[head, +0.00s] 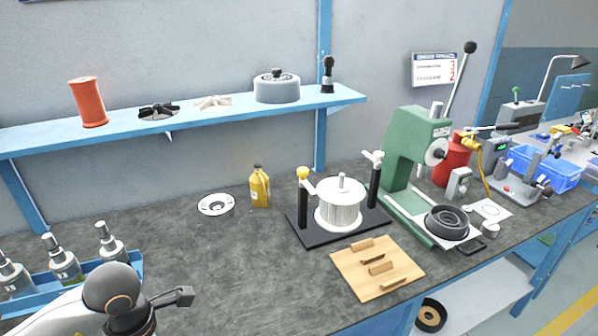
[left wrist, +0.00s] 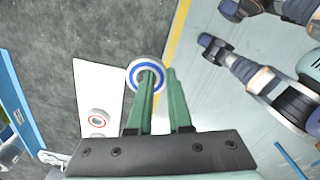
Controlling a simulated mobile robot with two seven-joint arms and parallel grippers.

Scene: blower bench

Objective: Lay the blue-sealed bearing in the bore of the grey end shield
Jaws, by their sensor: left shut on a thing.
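The blue-sealed bearing (left wrist: 146,73), a pale ring with a blue band, is at the fingertips of my left gripper (left wrist: 158,78) in the left wrist view. The green fingers are shut on it, and its face shows to the camera. The left fingers cannot be made out in the head view, where only my arm shows at the lower left. A dark grey round part with stepped rings, which looks like the end shield (head: 447,222), lies at the foot of the green press, well to the right of my arm. Its bore is too small to see clearly. My right gripper is not in view.
In the left wrist view a white board (left wrist: 95,80) carries a red-sealed bearing (left wrist: 97,121). A pale flanged disc (head: 216,204), a yellow bottle (head: 260,187), a black stand (head: 340,227) and a wooden rack (head: 377,268) occupy the bench.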

